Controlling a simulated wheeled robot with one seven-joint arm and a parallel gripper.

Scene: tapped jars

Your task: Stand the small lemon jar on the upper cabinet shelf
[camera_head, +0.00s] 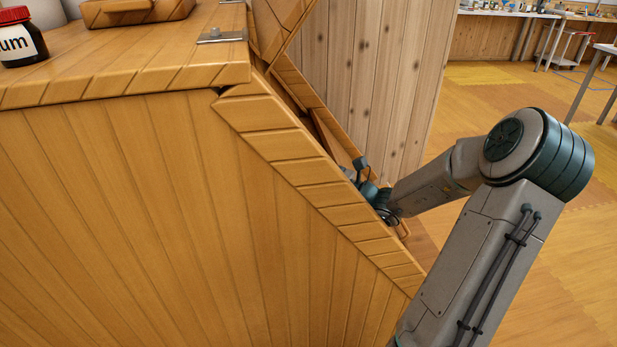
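The wooden cabinet (130,210) fills the left and middle of the view, its plank side facing me. My arm reaches in from the right, and its wrist end and part of my gripper (368,188) show at the cabinet's slanted front edge. The fingertips are hidden behind that edge, so I cannot see whether they are open or hold anything. No small lemon jar can be made out. The inside of the cabinet and its upper shelf are hidden from this side.
A dark jar (22,40) with a red lid and a label ending in "um" stands on the cabinet top, cut by the picture edge. A wooden piece (135,10) lies beside it. A plank panel (365,75) rises behind. Open floor (500,130) lies right.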

